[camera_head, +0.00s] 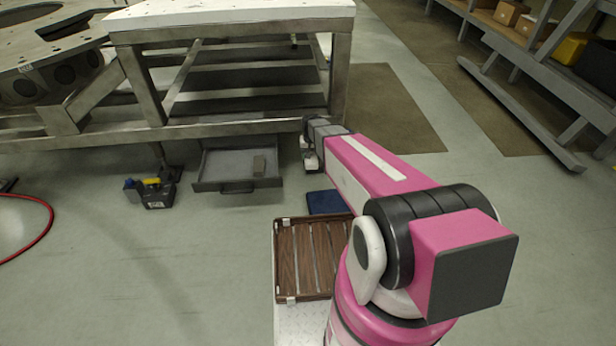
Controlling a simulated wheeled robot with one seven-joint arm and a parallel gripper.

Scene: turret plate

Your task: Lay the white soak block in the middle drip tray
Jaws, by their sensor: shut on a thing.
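My gripper (309,157) is small in view at the end of my outstretched arm, just right of the open tray and beside the frame's front leg. It is shut on a small pale piece that looks like the white soak block; the arm's end partly hides it. A grey drip tray (214,171) hangs open like a drawer under the bench's lower rail, with a dark handle at its front.
A heavy metal frame with a pale top (230,20) stands behind the tray. A yellow-black device (151,192) sits on the floor at left, near a red hose (45,228). A slatted brown tray (285,262) and a blue pad (326,202) are nearer. Open floor lies ahead.

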